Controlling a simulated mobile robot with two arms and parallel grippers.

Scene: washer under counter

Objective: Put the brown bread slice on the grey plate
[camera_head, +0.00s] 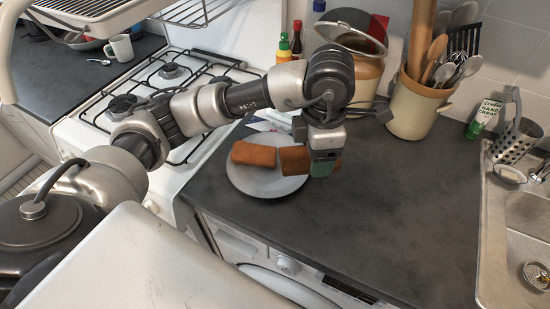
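The grey plate (262,188) lies on the dark counter beside the stove. One brown bread piece (254,154) rests on its left part. I cannot tell whether this slice touches the plate. My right gripper is not in view.
Bottles (284,48), a lidded jar (366,72) and a utensil crock (412,108) stand at the back. A gas stove (165,72) with a white mug (120,48) beyond is left. A sink (525,215) is right. The counter's front right is clear.

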